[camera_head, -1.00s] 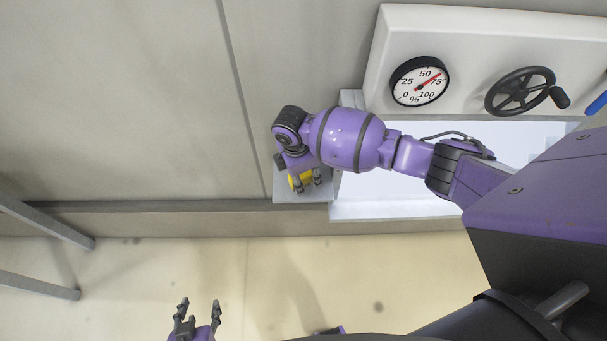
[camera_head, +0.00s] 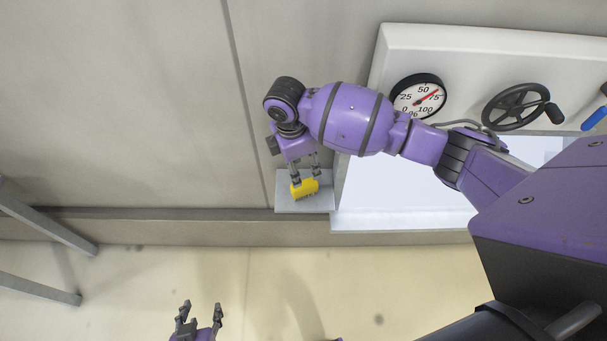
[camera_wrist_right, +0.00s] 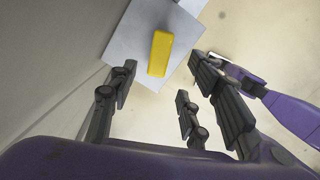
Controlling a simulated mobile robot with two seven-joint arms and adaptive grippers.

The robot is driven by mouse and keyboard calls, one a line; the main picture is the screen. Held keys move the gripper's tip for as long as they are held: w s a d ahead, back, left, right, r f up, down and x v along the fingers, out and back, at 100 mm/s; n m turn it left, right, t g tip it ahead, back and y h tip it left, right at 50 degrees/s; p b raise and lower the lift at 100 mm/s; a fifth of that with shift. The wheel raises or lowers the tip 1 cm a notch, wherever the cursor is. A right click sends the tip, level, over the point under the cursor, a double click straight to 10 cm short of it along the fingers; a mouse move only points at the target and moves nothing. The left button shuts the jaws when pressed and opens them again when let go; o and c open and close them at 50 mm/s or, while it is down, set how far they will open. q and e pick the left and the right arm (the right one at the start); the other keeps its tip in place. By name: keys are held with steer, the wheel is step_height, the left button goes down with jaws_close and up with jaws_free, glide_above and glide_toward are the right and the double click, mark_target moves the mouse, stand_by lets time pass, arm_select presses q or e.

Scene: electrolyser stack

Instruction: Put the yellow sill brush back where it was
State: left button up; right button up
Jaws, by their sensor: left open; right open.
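The yellow sill brush (camera_head: 304,188) lies on a small grey ledge plate (camera_head: 288,205) against the wall. It also shows in the right wrist view (camera_wrist_right: 160,54), on the pale plate (camera_wrist_right: 125,38), beyond the fingertips. My right gripper (camera_head: 305,172) hangs just above the brush with its fingers apart; in the right wrist view its open fingers (camera_wrist_right: 160,85) hold nothing, and the brush is clear of them. My left gripper (camera_head: 201,310) is open and empty at the bottom of the head view, away from the ledge.
A bright recessed sill (camera_head: 400,195) adjoins the plate on the right. Above it a white panel (camera_head: 455,45) carries a percent gauge (camera_head: 418,95), a black handwheel (camera_head: 517,106) and a blue handle (camera_head: 595,118). Grey bars (camera_head: 45,220) stand at the left. The floor (camera_head: 150,275) is clear.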

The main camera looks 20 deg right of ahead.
steer(key=s+a+f+m+t+y, duration=0.3)
steer(key=s+a+f+m+y, duration=0.4)
steer(key=s+f, duration=0.45)
steer(key=s+d+f+m+t+h, duration=0.2)
steer(key=s+d+m+t+h, duration=0.3)
steer(key=s+d+m, duration=0.6)
steer(key=s+d, duration=0.2)
steer(key=s, duration=0.1)
steer(key=shift+s+d+f+m+t, duration=0.2)
steer(key=shift+s+m+t, duration=0.1)
steer(key=shift+s+m, duration=0.1)
